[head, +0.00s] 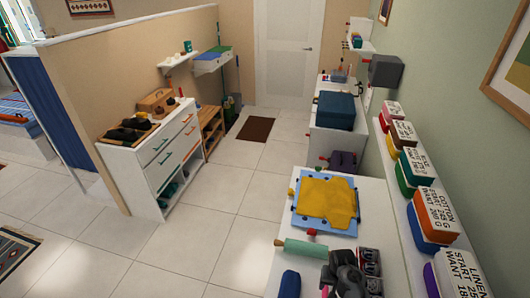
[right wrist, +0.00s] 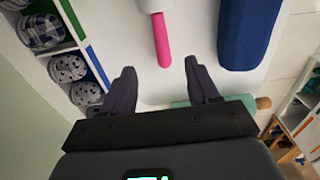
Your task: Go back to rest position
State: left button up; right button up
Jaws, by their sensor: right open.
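My right gripper (head: 346,272) shows as a dark shape at the bottom of the head view, above the near end of a white table (head: 345,178). In the right wrist view its two dark fingers (right wrist: 161,85) stand wide apart with nothing between them. A pink handle (right wrist: 161,40) lies beyond the fingertips. A blue object (right wrist: 250,35) lies to the right, apart from the fingers; it also shows in the head view (head: 289,284). A green roller (head: 305,249) lies on the table beside the gripper. My left gripper is not in view.
A yellow cloth (head: 325,202) lies on a blue board beyond the roller. A cubby with patterned rolls (head: 369,262) stands just right of my right gripper. A shelf with several labelled boxes (head: 437,215) runs along the right wall. The tiled floor (head: 215,218) left of the table is clear.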

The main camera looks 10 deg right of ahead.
jog(key=s+a+r+n+t+p, duration=0.1)
jog(key=s+a+r+n+p, duration=0.2)
jog(key=s+r, duration=0.9)
jog(key=s+a+r+n+t+p, duration=0.2)
jog(key=s+a+r, duration=0.6)
jog(key=s+r, duration=0.5)
jog(key=shift+s+a+n+p, duration=0.25)
jog(key=shift+s+n+p, duration=0.2)
jog(key=shift+n+p, duration=0.5)
